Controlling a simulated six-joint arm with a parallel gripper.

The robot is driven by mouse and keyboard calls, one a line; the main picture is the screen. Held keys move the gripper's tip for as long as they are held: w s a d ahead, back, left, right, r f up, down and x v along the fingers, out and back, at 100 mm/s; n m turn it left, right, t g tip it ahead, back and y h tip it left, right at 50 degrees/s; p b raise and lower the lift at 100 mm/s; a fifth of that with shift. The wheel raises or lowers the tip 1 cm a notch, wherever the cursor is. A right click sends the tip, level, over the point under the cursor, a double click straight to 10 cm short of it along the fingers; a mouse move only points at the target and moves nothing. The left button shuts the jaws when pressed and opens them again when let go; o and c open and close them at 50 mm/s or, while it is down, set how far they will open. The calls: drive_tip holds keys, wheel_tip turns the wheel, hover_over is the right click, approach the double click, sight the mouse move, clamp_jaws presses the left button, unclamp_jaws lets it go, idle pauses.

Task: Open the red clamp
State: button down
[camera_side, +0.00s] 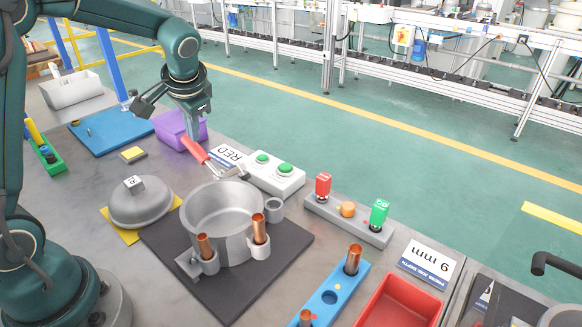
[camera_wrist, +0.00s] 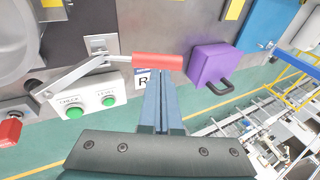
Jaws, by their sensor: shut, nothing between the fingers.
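The red clamp (camera_side: 194,148) has a red handle and a metal arm and stands at the table's back edge, behind the large metal pot. In the wrist view its red handle (camera_wrist: 157,61) lies sideways, with the metal lever (camera_wrist: 72,75) reaching left over the button box. My gripper (camera_side: 191,128) is shut and empty. In the wrist view the closed fingertips (camera_wrist: 160,76) point at the red handle and end right beside it. I cannot tell whether they touch it.
A white box with two green buttons (camera_side: 274,174) stands right of the clamp. The metal pot (camera_side: 222,212) with copper tubes is in front. A grey block with red and green parts (camera_side: 338,215) stands to the right.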

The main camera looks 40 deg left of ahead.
sight(190, 143)
drive_tip(key=shift+x, duration=1.25)
drive_tip(key=shift+a+f, duration=1.05)
drive_tip(key=shift+f, duration=0.1)
drive_tip(key=a+r+v, duration=0.1)
drive_tip(key=a+v, duration=0.2)
drive_tip(key=v, duration=1.1)
drive_tip(key=shift+r, duration=0.25)
